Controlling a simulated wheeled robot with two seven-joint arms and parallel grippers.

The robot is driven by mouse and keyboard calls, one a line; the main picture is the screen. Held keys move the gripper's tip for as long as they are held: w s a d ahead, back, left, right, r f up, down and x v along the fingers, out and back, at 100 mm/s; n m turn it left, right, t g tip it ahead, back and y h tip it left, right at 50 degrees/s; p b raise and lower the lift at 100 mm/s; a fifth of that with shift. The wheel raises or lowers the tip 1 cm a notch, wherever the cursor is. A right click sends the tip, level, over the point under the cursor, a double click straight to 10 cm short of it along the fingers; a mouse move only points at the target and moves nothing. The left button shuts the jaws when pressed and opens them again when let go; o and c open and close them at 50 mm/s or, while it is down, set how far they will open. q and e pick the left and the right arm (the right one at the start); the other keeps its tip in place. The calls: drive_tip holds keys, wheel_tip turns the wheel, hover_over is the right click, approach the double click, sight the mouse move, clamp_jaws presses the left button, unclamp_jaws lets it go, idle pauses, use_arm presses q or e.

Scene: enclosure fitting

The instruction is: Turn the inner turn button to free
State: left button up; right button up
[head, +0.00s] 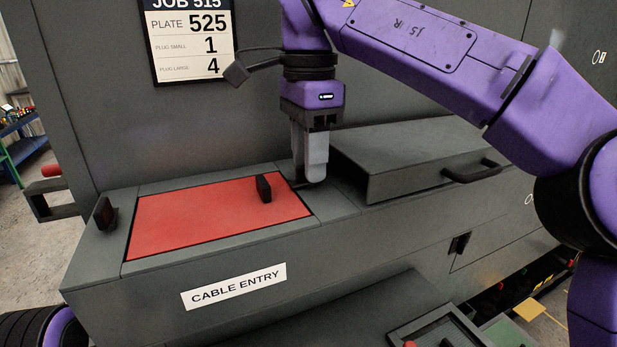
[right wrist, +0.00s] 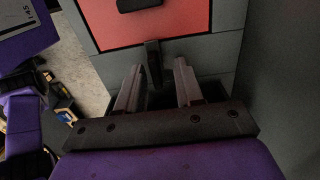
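The red plate (head: 215,218) lies in the top of the grey cable entry ledge, with a black handle (head: 264,187) standing near its right end. The inner turn button (right wrist: 153,60) is a small dark bar at the plate's edge. In the right wrist view its far end reaches the red. In the head view my fingers mostly hide it. My right gripper (head: 311,178) points down at the plate's right end. In the right wrist view its fingers (right wrist: 160,70) are apart, with the button between them; contact is not clear. My left gripper is not in view.
A second dark turn button (head: 105,213) stands at the plate's left end. A raised grey cover (head: 420,160) with a bar handle (head: 472,172) is close to the right of my gripper. A wall with a job sheet (head: 190,38) rises behind. A tray (head: 440,330) sits low in front.

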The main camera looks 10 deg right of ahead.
drive_tip(key=shift+w+f, duration=0.2)
drive_tip(key=shift+f, duration=0.15)
drive_tip(key=shift+s+r, duration=0.25)
drive_tip(key=shift+s, duration=0.2)
drive_tip(key=shift+s+r, duration=0.1)
drive_tip(key=shift+s, duration=0.1)
drive_tip(key=shift+c, duration=0.6)
drive_tip(key=c, duration=0.5)
drive_tip(key=shift+w+a, duration=0.1)
drive_tip(key=shift+w, duration=0.1)
clamp_jaws()
